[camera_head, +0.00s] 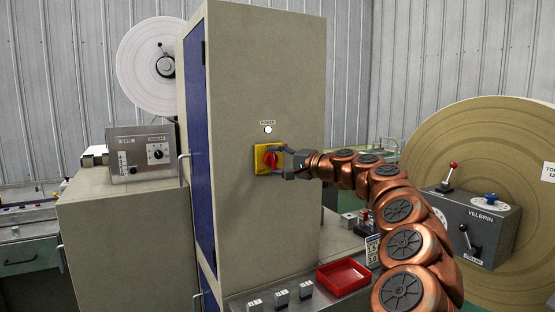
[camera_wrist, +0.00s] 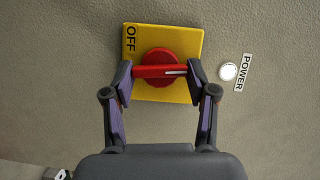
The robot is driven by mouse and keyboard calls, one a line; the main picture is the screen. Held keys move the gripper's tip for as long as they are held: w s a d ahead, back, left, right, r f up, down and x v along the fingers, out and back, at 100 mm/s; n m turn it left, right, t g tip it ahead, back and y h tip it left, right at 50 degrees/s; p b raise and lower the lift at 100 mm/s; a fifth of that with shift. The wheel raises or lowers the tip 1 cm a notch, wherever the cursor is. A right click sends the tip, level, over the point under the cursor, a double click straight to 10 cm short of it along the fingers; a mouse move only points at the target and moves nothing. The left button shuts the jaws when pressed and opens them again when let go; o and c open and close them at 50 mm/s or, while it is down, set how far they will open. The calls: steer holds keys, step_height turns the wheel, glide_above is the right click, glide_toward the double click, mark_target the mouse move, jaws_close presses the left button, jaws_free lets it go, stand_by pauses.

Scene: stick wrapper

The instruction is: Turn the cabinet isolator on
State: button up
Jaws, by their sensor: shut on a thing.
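The cabinet isolator is a red rotary knob (camera_wrist: 158,70) on a yellow plate (camera_wrist: 190,42), fixed to the side of the tall beige cabinet (camera_head: 262,65). In the wrist view the plate is marked OFF at its upper left. The knob's handle bar lies level across that view, with a white line at its right end. My gripper (camera_wrist: 158,80) is shut on the knob, one finger at each end of the bar. The head view also shows the yellow plate (camera_head: 260,152) and my gripper (camera_head: 276,159) at it.
A red tray (camera_head: 343,277) and several small grey blocks sit on the bench below my arm. A grey VELBRIN box (camera_head: 475,222) with levers stands before a large tan roll (camera_head: 470,130) at right. A control box (camera_head: 142,155) is left of the cabinet.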

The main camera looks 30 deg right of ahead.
steer(key=shift+m+t+y, duration=0.3)
steer(key=shift+m, duration=0.2)
steer(key=o, duration=1.2)
steer(key=shift+c, duration=0.2)
steer(key=shift+s, duration=0.1)
steer(key=v, duration=1.2)
